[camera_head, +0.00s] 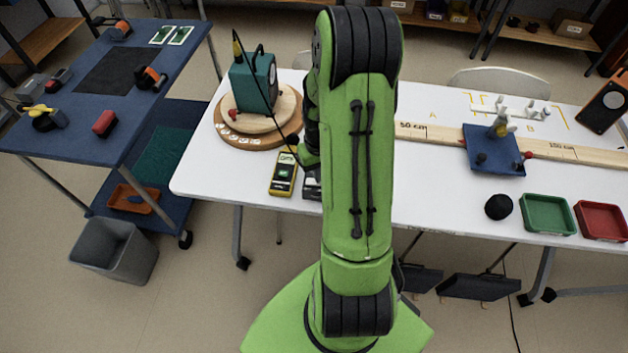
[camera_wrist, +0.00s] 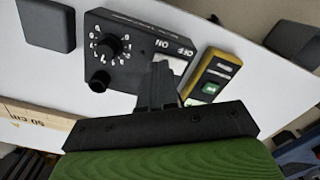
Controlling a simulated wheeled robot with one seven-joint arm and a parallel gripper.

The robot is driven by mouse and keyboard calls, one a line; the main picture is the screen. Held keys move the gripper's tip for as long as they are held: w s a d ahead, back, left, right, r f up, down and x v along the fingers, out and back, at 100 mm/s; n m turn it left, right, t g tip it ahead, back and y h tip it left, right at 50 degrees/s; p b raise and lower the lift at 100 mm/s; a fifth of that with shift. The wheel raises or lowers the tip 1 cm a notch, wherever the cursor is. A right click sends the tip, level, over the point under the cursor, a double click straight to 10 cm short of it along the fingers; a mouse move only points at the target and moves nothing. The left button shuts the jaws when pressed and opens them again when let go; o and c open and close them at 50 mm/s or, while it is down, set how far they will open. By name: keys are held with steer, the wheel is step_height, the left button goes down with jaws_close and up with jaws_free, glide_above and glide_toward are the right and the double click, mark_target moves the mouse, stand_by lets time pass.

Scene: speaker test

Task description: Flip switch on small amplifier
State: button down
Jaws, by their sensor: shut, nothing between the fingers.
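The small amplifier (camera_wrist: 125,50) is a dark box in the wrist view, with two round black knobs, a number dial and OFF and ON labels. A pale patch (camera_wrist: 177,66) shows beside those labels; the switch itself is not clear, as my fingers cover part of that area. My gripper (camera_wrist: 159,72) is shut and empty, its fingertips over the labelled end of the amplifier. I cannot tell whether they touch it. In the head view only an edge of the amplifier (camera_head: 312,187) shows; my green arm hides the rest.
A yellow meter (camera_head: 283,174) lies close beside the amplifier, also in the wrist view (camera_wrist: 212,78). A teal speaker (camera_head: 253,82) stands on a round wooden turntable (camera_head: 228,138) behind it.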

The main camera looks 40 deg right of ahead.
steer(key=shift+f+b, duration=0.5)
steer(key=shift+f, duration=0.15)
steer(key=shift+r, duration=0.1)
step_height(320, 180, up, 7)
steer(key=p, duration=0.5)
steer(key=shift+p, duration=0.35)
